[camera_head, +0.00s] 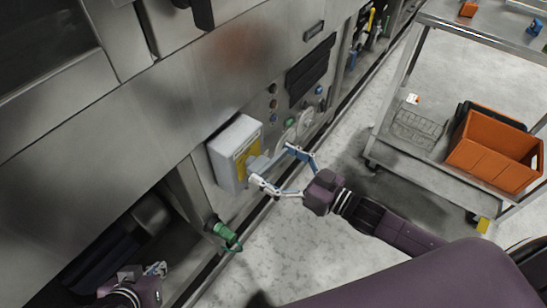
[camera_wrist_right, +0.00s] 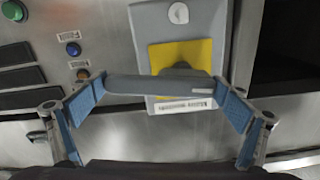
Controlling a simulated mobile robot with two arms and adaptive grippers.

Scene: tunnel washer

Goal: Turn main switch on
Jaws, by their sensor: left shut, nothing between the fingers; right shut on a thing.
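The main switch is a light grey box (camera_head: 228,148) on the machine's steel front, with a yellow plate (camera_wrist_right: 158,58) on its face. A grey bar handle (camera_wrist_right: 150,85) stands out from the plate and lies level across the right wrist view. My right gripper (camera_head: 273,165) is at the handle, its blue-padded fingers at the two ends of the bar, shut on it. In the right wrist view the gripper (camera_wrist_right: 164,90) spans the handle. My left gripper (camera_head: 156,270) is shut and empty at the lower left, away from the switch.
A green valve handle (camera_head: 222,230) sticks out below the box. Buttons (camera_head: 273,103) and dark panels (camera_head: 311,70) lie to the right on the machine front. A steel cart (camera_head: 400,75) with an orange crate (camera_head: 492,150) stands on the right. Floor between is clear.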

